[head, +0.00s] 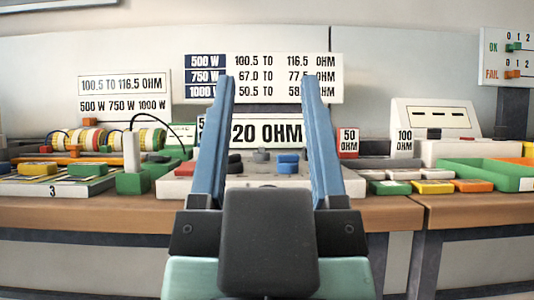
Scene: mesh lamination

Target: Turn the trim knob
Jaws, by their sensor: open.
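My gripper (266,84) is open and empty, its two blue fingers raised and wide apart in front of the bench. Between the fingers shows a pale control panel (270,180) below a sign reading "20 OHM" (267,131); the left finger may hide part of this sign. Small dark knobs or buttons (262,156) and a blue one (288,163) sit on the panel. I cannot tell which is the trim knob. The fingers hide the panel's sides, and my gripper body covers its lower middle. The fingers look apart from the panel.
A wooden bench (100,212) runs across, meeting a second bench (475,210) at right. At left are striped coils (92,138) and a green block with a cable (132,182). At right are "50 OHM" (348,142) and "100 OHM" (404,142) blocks, coloured tiles and a green tray (512,184).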

